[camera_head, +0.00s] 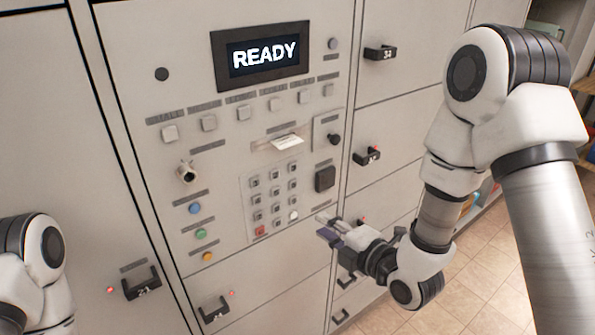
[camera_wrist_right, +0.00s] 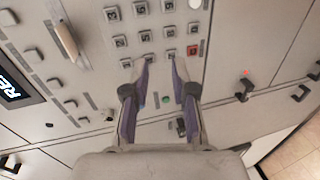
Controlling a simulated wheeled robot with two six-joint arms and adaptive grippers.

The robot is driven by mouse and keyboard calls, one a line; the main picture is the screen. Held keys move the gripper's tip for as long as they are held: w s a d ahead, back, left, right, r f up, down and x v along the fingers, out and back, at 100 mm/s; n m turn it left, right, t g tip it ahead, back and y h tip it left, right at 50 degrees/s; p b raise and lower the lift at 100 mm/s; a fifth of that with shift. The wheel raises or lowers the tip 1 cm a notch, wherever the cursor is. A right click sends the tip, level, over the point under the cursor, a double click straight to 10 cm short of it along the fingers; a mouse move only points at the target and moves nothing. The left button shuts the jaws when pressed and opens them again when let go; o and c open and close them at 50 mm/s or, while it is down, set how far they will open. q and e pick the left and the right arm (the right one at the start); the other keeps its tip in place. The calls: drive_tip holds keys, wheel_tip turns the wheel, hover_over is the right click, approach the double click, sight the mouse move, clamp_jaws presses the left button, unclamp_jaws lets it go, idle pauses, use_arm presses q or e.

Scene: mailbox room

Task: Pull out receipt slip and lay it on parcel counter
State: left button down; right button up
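The receipt slip (camera_head: 288,142) is a small white paper sticking out of a slot in the locker's panel, between the screen and the keypad (camera_head: 272,195). In the right wrist view the slip (camera_wrist_right: 65,42) shows as a pale strip at the upper left. My right gripper (camera_head: 326,226) is at the lower right of the keypad, below and right of the slip and apart from it. In the right wrist view its two fingers (camera_wrist_right: 164,62) are spread with nothing between them. Only a left arm link shows at the lower left; the left gripper is out of view. I cannot make out the parcel counter.
The screen (camera_head: 263,56) reads READY. Buttons, a key lock (camera_head: 187,172) and a dark knob (camera_head: 334,139) stand out from the panel around the slip. Locker doors with black handles (camera_head: 380,52) surround the panel. Open tiled floor (camera_head: 470,275) lies at the lower right.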

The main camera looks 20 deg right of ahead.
sight(290, 143)
wheel_tip(290, 143, up, 13)
drive_tip(key=w+t, duration=0.2)
drive_tip(key=w, duration=0.1)
drive_tip(key=shift+n+y, duration=0.3)
drive_tip(key=shift+y, duration=0.1)
drive_tip(key=p+x, duration=0.2)
drive_tip(key=x, duration=0.9)
drive_tip(key=shift+w+a+p, duration=0.15)
drive_tip(key=shift+a+p, duration=0.05)
drive_tip(key=shift+p, duration=0.2)
drive_tip(key=shift+r, duration=0.1)
drive_tip(key=shift+c, duration=0.4)
clamp_jaws()
